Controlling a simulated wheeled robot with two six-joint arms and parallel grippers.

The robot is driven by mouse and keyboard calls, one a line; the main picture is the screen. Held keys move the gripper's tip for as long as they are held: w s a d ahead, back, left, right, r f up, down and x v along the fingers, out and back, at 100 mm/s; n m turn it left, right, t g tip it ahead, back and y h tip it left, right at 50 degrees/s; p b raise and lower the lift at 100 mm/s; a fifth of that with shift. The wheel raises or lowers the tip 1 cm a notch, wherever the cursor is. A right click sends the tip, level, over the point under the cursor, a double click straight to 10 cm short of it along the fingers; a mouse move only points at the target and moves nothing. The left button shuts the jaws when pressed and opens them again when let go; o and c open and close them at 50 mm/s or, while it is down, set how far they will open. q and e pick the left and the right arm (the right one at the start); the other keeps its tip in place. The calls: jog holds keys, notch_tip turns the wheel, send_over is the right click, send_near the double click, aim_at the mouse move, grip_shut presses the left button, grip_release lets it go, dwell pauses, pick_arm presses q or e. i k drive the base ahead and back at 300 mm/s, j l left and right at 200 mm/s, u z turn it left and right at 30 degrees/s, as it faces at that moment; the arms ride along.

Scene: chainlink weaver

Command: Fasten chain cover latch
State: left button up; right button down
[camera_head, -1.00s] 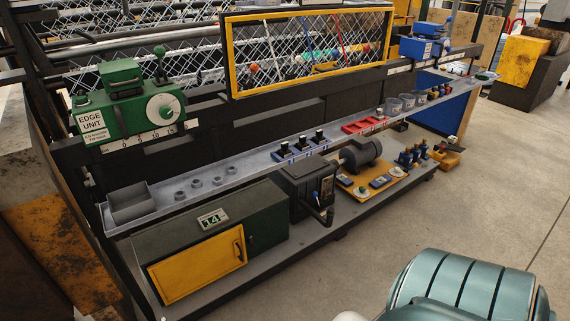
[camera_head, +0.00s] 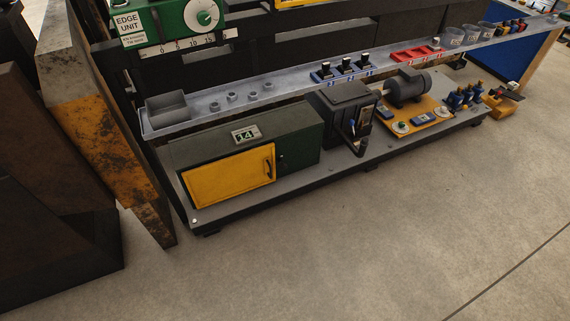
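A green and yellow cabinet marked 14 (camera_head: 300,149) sits on the low grey base of the machine. Its yellow door (camera_head: 228,184) looks closed and has a dark handle (camera_head: 268,168) near its right edge. I cannot tell whether this is the chain cover, and no latch can be made out for sure. A black box unit (camera_head: 343,110) with a dark lever (camera_head: 355,136) stands right of the cabinet. Neither of my grippers shows in the current view.
A grey shelf (camera_head: 290,83) runs above the cabinet with a small bin (camera_head: 168,108) and several cups. A motor (camera_head: 408,88) stands on a yellow plate at right. A rusty yellow-black post (camera_head: 100,150) stands at left. The floor (camera_head: 360,240) in front is clear.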

aim_at(283, 166)
jog(key=i+l, duration=0.2)
jog(key=l, duration=0.2)
jog(key=i+l+u, duration=0.1)
jog(key=l, duration=0.25)
jog(key=i+l, duration=0.25)
jog(key=l, duration=0.15)
jog(key=i+l+u, duration=0.1)
jog(key=l, duration=0.3)
jog(key=i, duration=0.1)
